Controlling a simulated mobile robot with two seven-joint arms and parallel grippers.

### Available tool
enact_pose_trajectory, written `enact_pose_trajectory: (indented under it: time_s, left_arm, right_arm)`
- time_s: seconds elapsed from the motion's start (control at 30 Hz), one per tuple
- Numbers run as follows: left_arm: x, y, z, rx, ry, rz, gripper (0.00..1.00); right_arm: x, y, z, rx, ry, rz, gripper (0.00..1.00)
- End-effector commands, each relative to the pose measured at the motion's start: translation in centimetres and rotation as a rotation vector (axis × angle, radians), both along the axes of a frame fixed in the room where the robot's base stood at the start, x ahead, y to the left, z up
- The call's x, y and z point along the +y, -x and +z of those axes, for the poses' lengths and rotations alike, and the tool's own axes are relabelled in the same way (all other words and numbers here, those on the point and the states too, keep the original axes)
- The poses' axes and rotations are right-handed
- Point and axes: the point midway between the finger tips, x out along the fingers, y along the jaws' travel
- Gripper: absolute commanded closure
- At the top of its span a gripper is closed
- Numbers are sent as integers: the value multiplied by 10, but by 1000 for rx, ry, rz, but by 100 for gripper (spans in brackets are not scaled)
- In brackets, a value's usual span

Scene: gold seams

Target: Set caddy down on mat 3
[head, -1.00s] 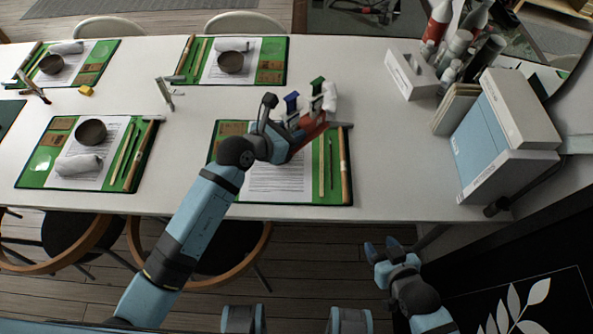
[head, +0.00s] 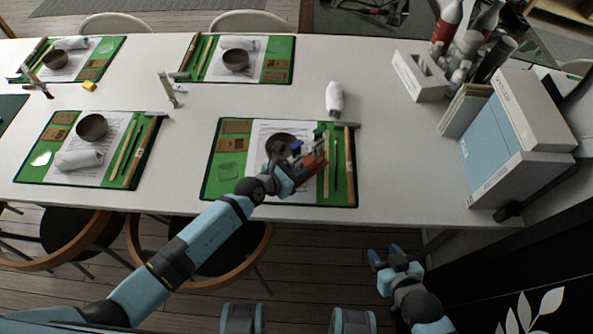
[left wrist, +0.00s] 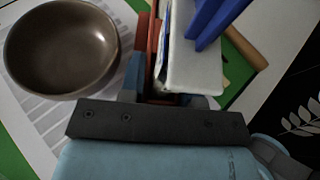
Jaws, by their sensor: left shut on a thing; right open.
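My left gripper (head: 296,170) is shut on the red caddy (head: 315,167), over the right half of the front right mat (head: 226,180). The caddy's red side (left wrist: 152,45) shows in the left wrist view, with a white piece (left wrist: 195,65) and blue prongs (left wrist: 217,18) beside it. A brown bowl (head: 280,141) sits on that mat just left of the caddy; it also shows in the left wrist view (left wrist: 60,45). I cannot tell whether the caddy touches the mat, and no mat number is legible. My right gripper (head: 385,258) is open and empty, low in front of the table.
A rolled white napkin (head: 334,98) lies behind the front right mat. Green and brown sticks (head: 349,165) line the mat's right edge. A white box (head: 420,75), bottles (head: 447,22) and binders (head: 510,140) crowd the right side. Three other set mats lie left and behind.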

Motion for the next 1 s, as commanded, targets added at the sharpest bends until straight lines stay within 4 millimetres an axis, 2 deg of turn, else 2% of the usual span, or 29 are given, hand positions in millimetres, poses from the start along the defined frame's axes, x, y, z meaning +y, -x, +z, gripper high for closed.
enact_pose_trajectory:
  time_s: [0.4,0.43,0.5,0.53,0.87,1.0]
  left_arm:
    - [-1,0,-5,-1,1,0,95]
    - [0,0,-5,0,1,-1,63]
    - [0,0,-4,0,1,-1,46]
    - [0,0,-4,0,1,-1,44]
    - [0,0,2,-1,1,0,44]
    - [13,13,7,2,1,1,44]
  right_arm:
    - [0,-1,-1,-4,-2,-1,52]
    - [0,-1,0,-4,-2,-1,52]
    - [0,-1,0,-3,-2,-1,52]
    - [0,-1,0,-3,-2,-1,52]
    - [0,0,2,0,-1,-1,52]
    - [0,0,4,1,1,-1,52]
